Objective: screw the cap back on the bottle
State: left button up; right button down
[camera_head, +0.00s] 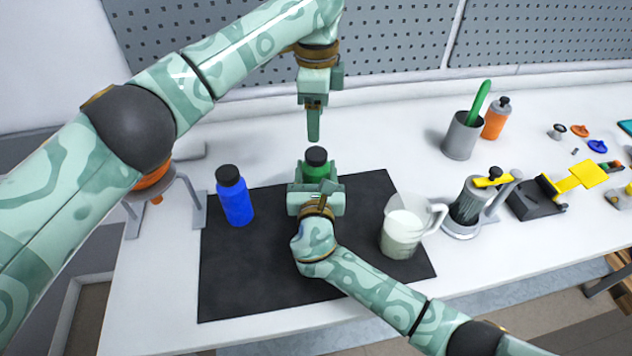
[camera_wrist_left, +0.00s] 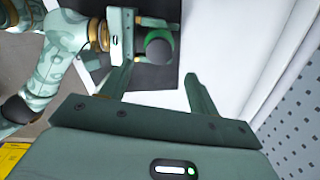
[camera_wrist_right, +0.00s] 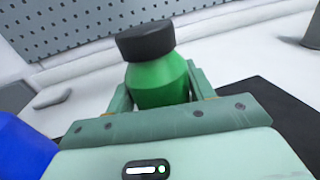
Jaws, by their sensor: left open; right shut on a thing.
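The green bottle (camera_head: 316,172) stands upright at the back of the black mat, with a black cap (camera_head: 316,155) on its top. In the right wrist view the green bottle (camera_wrist_right: 160,85) fills the space between the fingers, and the black cap (camera_wrist_right: 146,42) sits on its neck; I cannot tell how tight it is. My right gripper (camera_head: 316,183) is shut around the bottle's body, below the cap. My left gripper (camera_head: 314,137) points down just above the cap, apart from it. In the left wrist view its fingers are spread and empty, with the cap (camera_wrist_left: 159,47) beyond them.
A blue bottle (camera_head: 235,200) with a black cap stands left on the black mat (camera_head: 260,290). A pitcher of pale liquid (camera_head: 403,232) stands right. A grey cup (camera_head: 462,138), an orange bottle (camera_head: 495,120) and small tools are farther right. A pegboard (camera_head: 400,40) stands behind.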

aim_at(316, 152)
pick_arm(q)
jog(key=n, duration=0.7)
jog(key=shift+n, duration=0.4)
jog(key=shift+f, duration=4.05)
jog(key=c, duration=1.1)
jog(key=shift+o, duration=0.2)
jog(key=m, duration=0.5)
jog(key=o, duration=1.2)
